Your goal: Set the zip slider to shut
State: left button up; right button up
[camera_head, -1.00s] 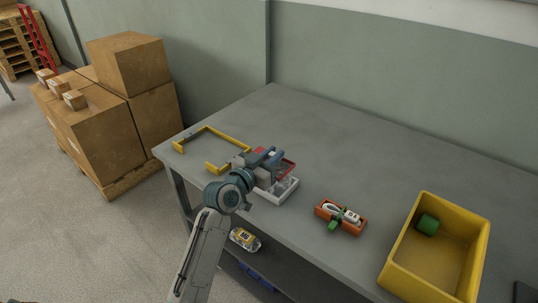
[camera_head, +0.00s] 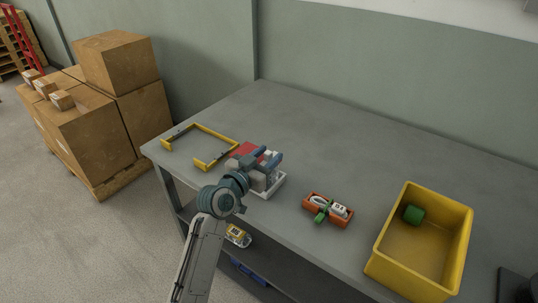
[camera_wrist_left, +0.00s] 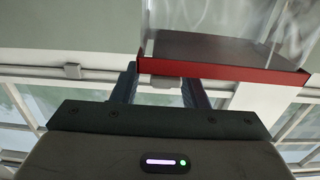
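A small fixture with a white tray base (camera_head: 275,188) and a red part (camera_head: 245,150) stands near the table's front edge in the head view. My left gripper (camera_head: 272,158) is over it and hides much of it. In the left wrist view a red strip (camera_wrist_left: 225,71) borders a clear pouch-like thing. A small pale tab (camera_wrist_left: 165,82) is at this strip, between the two fingers of my left gripper (camera_wrist_left: 160,92). The fingers are apart, with gaps beside the tab. I cannot tell for sure that this tab is the zip slider. My right gripper is not in view.
A yellow frame (camera_head: 205,132) lies left of the fixture. To the right are an orange tray (camera_head: 345,220) with small items and a yellow bin (camera_head: 455,250) holding a green block (camera_head: 413,214). Cartons (camera_head: 90,125) stand left of the table. The table's back is clear.

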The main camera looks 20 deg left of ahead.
pick_arm(q)
jog(key=b+v, duration=0.1)
jog(key=v, duration=0.9)
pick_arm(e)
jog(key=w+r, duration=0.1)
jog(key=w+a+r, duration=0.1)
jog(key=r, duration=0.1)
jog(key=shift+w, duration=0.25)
pick_arm(q)
jog(key=shift+r, duration=0.1)
